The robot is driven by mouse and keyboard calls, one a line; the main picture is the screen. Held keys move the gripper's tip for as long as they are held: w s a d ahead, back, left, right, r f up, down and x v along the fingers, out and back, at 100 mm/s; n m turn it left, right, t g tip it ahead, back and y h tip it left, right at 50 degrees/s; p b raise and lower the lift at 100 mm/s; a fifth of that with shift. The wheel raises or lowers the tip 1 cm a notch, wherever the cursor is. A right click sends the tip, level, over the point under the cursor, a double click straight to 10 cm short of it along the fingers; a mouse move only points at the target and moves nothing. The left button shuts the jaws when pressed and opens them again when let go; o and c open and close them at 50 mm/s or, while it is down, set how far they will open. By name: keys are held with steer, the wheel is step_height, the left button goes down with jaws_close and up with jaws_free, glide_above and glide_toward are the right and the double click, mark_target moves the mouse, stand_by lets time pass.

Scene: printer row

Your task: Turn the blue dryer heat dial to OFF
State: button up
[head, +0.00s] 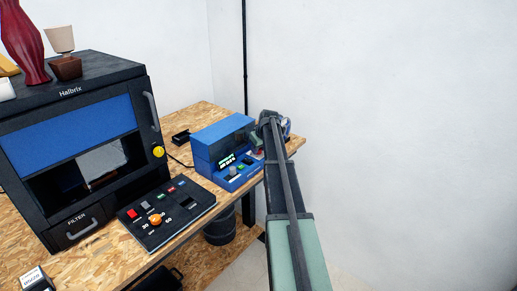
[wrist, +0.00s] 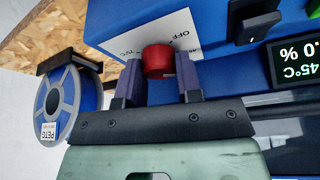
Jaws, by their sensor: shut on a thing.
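The blue dryer (head: 222,140) stands on the workbench, left of my arm in the head view. In the wrist view its blue front (wrist: 222,75) fills the top. The red heat dial (wrist: 158,60) sits by a white label plate (wrist: 130,45) marked OFF and 70°C, with another mark partly cut off. My gripper (wrist: 160,74) is shut on the dial, one finger on each side of it. No pointer mark on the dial is visible, so I cannot tell its setting. The dryer display (wrist: 295,58) shows 45°C. In the head view the arm hides the fingers.
A spool of blue filament (wrist: 67,105) labelled PETG is left of my gripper in the wrist view. A Halbrix printer (head: 70,130) and a black control panel (head: 167,228) stand left of the dryer. A dark bin (head: 220,232) is below the bench (head: 205,108). A white wall is at the right.

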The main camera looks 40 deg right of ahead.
steer(key=shift+n, duration=0.3)
steer(key=n+y, duration=0.1)
steer(key=n, duration=0.1)
steer(key=n+y, duration=0.1)
steer(key=n, duration=0.2)
steer(key=shift+d+g, duration=0.1)
steer(key=shift+g, duration=0.2)
steer(key=n+y, duration=0.1)
steer(key=n, duration=0.2)
steer(key=n+g+y, duration=0.1)
steer(key=n, duration=0.2)
steer(key=shift+w+g, duration=0.1)
steer(key=shift+g, duration=0.2)
steer(key=o, duration=0.9)
